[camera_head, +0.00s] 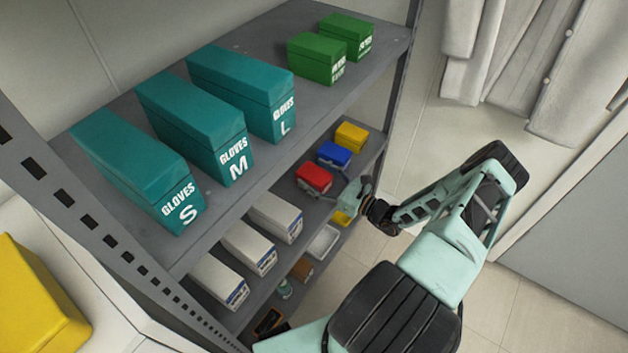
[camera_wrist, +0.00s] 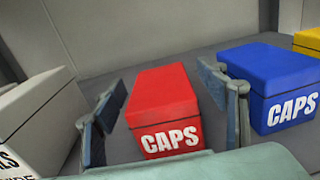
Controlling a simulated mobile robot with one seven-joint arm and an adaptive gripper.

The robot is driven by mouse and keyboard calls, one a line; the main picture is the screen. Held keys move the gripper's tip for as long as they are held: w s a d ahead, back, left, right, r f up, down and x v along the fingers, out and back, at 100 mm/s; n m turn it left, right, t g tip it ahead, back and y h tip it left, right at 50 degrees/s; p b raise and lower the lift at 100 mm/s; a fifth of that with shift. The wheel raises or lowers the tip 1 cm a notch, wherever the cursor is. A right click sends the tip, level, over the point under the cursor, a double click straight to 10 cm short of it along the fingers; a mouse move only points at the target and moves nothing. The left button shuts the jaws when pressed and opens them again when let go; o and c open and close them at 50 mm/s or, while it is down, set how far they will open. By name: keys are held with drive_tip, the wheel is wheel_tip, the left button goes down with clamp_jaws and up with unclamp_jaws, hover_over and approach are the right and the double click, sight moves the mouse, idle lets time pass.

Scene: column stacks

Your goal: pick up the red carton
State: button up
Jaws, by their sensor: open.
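The red carton (camera_wrist: 163,105), marked CAPS, stands upright on a shelf in the middle of the wrist view. In the head view the red carton (camera_head: 314,177) is on the second shelf, in front of the blue carton. My gripper (camera_wrist: 166,110) is open, with one finger to the left of the red carton and one to its right. The right finger is in the gap between the red and blue cartons. Whether the fingers touch the red carton I cannot tell. In the head view my gripper (camera_head: 345,192) is small and reaches in at the shelf's front edge.
A blue CAPS carton (camera_wrist: 270,88) stands close on the right, with a yellow carton (camera_wrist: 308,42) beyond it. A white carton (camera_wrist: 40,115) stands on the left. The upper shelf (camera_head: 205,190) with teal glove boxes (camera_head: 240,92) is above.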

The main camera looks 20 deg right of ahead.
drive_tip(key=shift+w+a, duration=0.1)
drive_tip(key=shift+w, duration=0.1)
drive_tip(key=c, duration=1.3)
drive_tip(key=shift+c, duration=0.2)
